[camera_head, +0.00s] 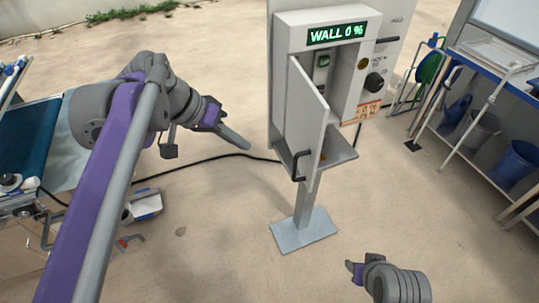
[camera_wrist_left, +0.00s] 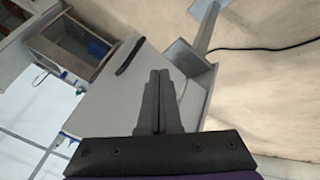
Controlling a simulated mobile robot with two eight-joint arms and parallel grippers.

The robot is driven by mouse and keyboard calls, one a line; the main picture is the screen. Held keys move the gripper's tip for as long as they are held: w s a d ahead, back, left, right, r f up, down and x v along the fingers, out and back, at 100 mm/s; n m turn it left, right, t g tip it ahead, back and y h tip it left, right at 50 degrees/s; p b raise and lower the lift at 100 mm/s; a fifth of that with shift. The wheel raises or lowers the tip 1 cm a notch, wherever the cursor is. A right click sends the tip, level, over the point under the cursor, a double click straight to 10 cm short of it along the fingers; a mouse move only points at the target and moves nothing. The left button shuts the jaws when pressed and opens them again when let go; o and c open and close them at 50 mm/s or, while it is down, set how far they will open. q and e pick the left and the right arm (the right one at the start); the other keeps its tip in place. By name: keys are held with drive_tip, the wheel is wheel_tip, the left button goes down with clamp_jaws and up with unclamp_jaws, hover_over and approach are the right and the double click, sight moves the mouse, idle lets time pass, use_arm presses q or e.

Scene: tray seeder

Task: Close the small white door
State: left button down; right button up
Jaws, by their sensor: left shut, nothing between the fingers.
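The small white door (camera_head: 307,118) stands open on the left side of a white cabinet (camera_head: 287,72) in the head view.
The cabinet stands on a post with a grey base plate (camera_head: 304,232). Its display reads "WALL 0 %". A black cable (camera_head: 215,158) runs along the sandy ground. A shelf with blue bins (camera_head: 517,160) is at the right. A conveyor (camera_head: 28,133) is at the left.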

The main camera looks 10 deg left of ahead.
use_arm(q)
drive_tip(key=w+d+f, duration=0.1)
drive_tip(key=d+f, duration=0.7)
drive_tip(key=d, duration=0.1)
drive_tip(key=shift+w, duration=0.4)
drive_tip(key=shift+d, duration=0.2)
